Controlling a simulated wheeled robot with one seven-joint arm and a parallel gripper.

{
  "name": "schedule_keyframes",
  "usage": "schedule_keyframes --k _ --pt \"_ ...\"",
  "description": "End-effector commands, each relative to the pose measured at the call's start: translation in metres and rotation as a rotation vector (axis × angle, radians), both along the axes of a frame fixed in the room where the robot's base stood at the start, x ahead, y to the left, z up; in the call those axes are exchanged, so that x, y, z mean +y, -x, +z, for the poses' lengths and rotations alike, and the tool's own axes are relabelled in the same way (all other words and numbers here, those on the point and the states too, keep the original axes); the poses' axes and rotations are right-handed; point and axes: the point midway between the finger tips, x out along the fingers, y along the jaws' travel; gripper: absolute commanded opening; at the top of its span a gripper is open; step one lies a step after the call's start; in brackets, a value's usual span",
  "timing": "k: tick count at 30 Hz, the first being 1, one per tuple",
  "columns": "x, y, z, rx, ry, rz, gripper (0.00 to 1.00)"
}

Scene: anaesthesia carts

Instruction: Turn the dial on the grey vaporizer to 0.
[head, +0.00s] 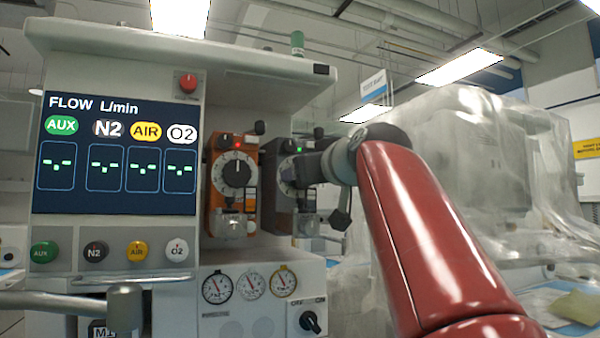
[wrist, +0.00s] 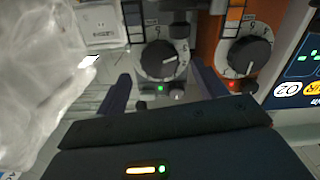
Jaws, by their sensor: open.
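The grey vaporizer (head: 284,213) stands right of the orange one in the head view, with a green light on top. My gripper (head: 306,168) reaches in from the right and covers part of its front. In the wrist view, its black dial (wrist: 158,59) shows upside down on a pale numbered scale. My gripper (wrist: 162,76) is open, one finger to each side of the dial. Nothing is held, and contact with the dial cannot be made out.
The orange vaporizer (head: 216,190) with a red light and its own dial (wrist: 249,56) is close beside the right-hand finger in the wrist view. Gauges (head: 251,286) sit below. A plastic-covered machine (head: 460,170) stands to the right.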

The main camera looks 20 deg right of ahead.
Motion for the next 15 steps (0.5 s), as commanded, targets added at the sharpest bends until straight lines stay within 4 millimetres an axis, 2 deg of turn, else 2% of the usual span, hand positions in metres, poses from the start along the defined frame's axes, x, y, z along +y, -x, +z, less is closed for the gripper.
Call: schedule_keyframes --k 1,6,15 --pt "0.000 -0.009 0.001 0.001 -0.001 0.002 0.70" --pt "0.000 -0.028 0.001 0.000 -0.002 0.002 0.70" --pt "0.000 -0.033 0.000 -0.001 -0.001 0.000 0.70"
